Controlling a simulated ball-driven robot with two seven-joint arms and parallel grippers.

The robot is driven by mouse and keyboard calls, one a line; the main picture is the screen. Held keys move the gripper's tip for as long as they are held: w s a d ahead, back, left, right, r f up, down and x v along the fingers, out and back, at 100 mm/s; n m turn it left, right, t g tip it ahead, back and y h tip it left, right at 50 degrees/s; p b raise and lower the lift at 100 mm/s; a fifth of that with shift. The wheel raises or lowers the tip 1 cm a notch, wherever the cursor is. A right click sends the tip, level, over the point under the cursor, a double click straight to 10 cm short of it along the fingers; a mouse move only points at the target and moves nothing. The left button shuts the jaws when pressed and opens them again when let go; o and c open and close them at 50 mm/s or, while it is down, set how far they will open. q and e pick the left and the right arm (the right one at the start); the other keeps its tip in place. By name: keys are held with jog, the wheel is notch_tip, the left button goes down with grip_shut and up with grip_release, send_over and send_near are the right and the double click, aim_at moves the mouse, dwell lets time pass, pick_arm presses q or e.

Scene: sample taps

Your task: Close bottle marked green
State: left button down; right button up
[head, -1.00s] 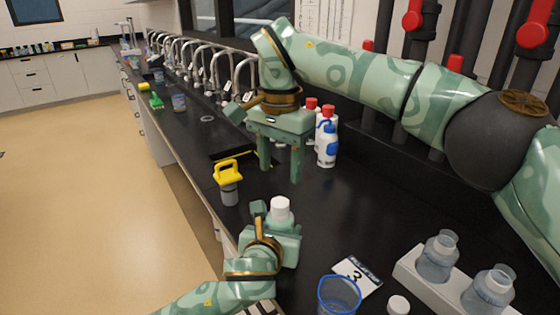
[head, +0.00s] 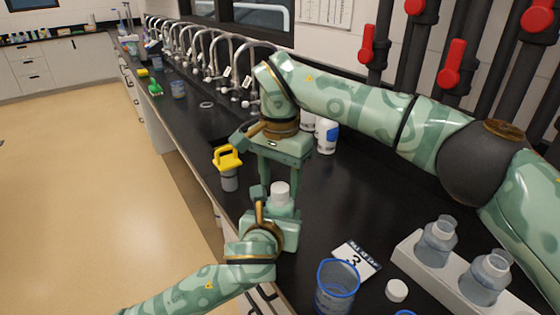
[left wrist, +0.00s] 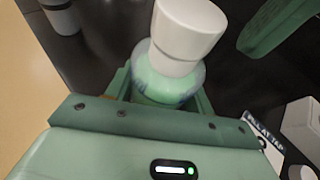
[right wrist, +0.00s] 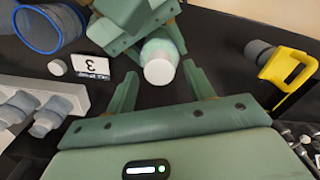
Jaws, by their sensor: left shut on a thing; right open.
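A bottle with a greenish body (left wrist: 165,88) is held upright in my left gripper (head: 280,209), which is shut on it. A white cap (head: 280,189) sits on its top; the cap also shows in the left wrist view (left wrist: 186,30) and the right wrist view (right wrist: 158,72). Whether the cap is screwed tight cannot be told. My right gripper (right wrist: 159,75) is open and empty, pointing down close over the bottle. In the right wrist view the cap appears between its fingertips, with no visible contact.
A white rack (head: 408,246) with two uncapped bottles stands at the right. A blue-rimmed beaker (head: 336,292), a card marked 3 (head: 356,259) and a loose white cap (head: 397,290) lie nearby. A yellow-handled container (head: 228,168) stands left, near the counter edge. White bottles stand behind my right gripper.

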jog(key=shift+f, duration=0.5)
jog(key=c, duration=1)
